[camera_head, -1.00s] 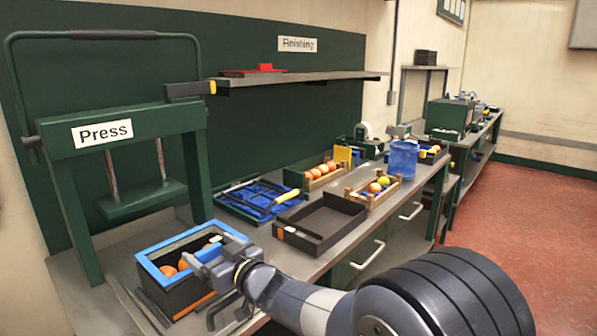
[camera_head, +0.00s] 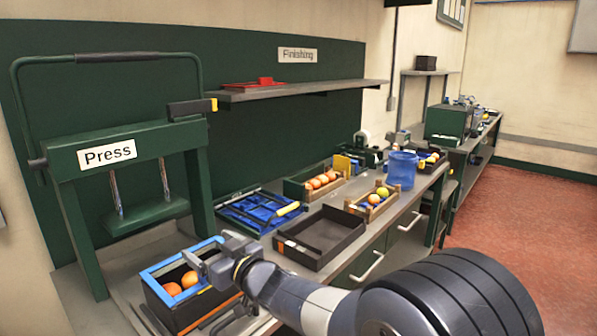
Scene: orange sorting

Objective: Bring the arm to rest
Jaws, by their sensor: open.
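My arm reaches in from the lower right. My gripper (camera_head: 192,262) is at its far end, over the right part of a black box with a blue rim (camera_head: 158,270). The jaws are open and I see nothing held between them. Oranges (camera_head: 189,279) lie inside the box, and part of the box's inside is hidden by my gripper. The box stands on the bench in front of the green press (camera_head: 130,148).
An empty dark tray (camera_head: 322,236) lies on the bench to the right. Behind it are a blue tool tray (camera_head: 245,212), a crate of oranges (camera_head: 312,186), a crate of mixed balls (camera_head: 372,201) and a blue bin (camera_head: 402,170). A shelf (camera_head: 300,89) juts from the wall above.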

